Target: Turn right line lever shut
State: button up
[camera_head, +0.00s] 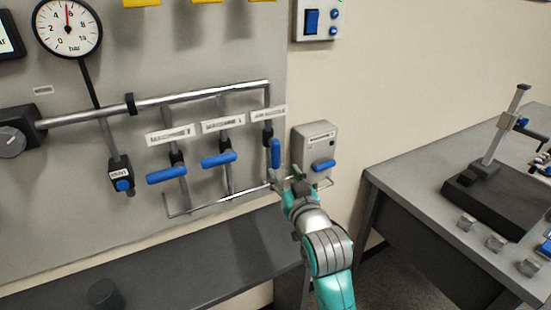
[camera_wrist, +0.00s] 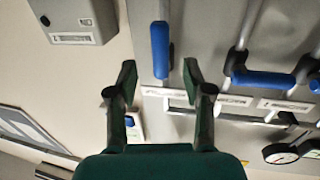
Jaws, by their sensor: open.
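The right line lever is a blue handle (camera_head: 276,152) on the rightmost of three vertical pipes, under a label. It stands upright, in line with its pipe. In the wrist view the lever (camera_wrist: 160,48) appears upright, its lower end between the fingertips in the picture. My gripper (camera_head: 286,176) is just below and right of the lever in the head view. The gripper (camera_wrist: 160,76) is open, with no contact on the lever visible. The depth between fingers and lever is hard to tell.
Two other blue levers, left (camera_head: 166,174) and middle (camera_head: 219,159), lie crosswise to their pipes. A grey box (camera_head: 314,144) with a blue handle is close right of my gripper. A thin rail (camera_head: 232,196) runs below the levers. A dark shelf (camera_head: 180,262) lies below.

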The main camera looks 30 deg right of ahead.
aim_at(277, 161)
jog(key=w, duration=0.2)
jog(key=w+d, duration=0.1)
jog(key=w, duration=0.5)
jog(key=shift+d, duration=0.3)
grip_shut()
